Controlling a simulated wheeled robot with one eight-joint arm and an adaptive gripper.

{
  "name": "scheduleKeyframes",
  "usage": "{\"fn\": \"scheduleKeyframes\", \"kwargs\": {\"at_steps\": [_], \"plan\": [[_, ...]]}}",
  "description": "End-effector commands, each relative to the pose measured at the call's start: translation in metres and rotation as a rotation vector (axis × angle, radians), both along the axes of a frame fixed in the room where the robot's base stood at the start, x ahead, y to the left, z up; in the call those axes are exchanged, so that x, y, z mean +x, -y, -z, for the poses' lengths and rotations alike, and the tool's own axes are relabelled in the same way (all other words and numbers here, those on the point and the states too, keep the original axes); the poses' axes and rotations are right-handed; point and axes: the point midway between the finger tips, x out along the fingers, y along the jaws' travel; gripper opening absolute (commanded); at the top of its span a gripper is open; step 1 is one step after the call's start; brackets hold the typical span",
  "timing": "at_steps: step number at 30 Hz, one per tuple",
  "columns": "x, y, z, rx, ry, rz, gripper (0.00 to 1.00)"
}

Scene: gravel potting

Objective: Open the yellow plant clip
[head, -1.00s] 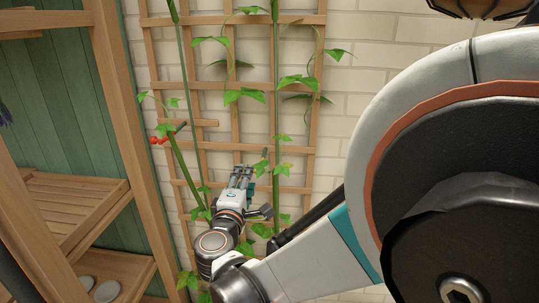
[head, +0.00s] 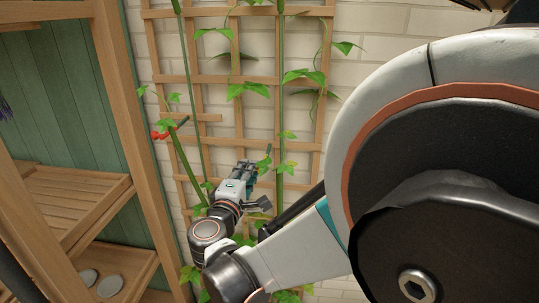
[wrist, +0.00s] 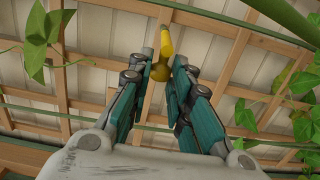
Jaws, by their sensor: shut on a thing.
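The yellow plant clip (wrist: 162,72) shows in the wrist view between the fingertips of my gripper (wrist: 166,66). The fingers are closed in on the clip from both sides, and part of it sticks out beyond them. In the head view my gripper (head: 243,168) is in front of the trellis, left of a green stem (head: 280,115). The clip cannot be made out in the head view. Whether its jaws are open or shut cannot be told.
The wooden trellis (head: 238,80) with leafy vines stands against a white brick wall (head: 385,32). A wooden shelf (head: 75,195) stands at far left. In the wrist view, leaves (wrist: 38,40) hang at left and right.

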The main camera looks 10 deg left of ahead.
Motion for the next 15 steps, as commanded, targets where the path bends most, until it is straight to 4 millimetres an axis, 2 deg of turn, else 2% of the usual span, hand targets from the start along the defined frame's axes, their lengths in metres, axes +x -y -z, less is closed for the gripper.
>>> {"fn": "scheduleKeyframes", "kwargs": {"at_steps": [6,15], "plan": [[0.0036,-0.0085,0.0010,0.001,-0.001,0.088,0.00],[0.0036,-0.0085,0.0007,0.001,-0.001,0.098,0.00]]}}
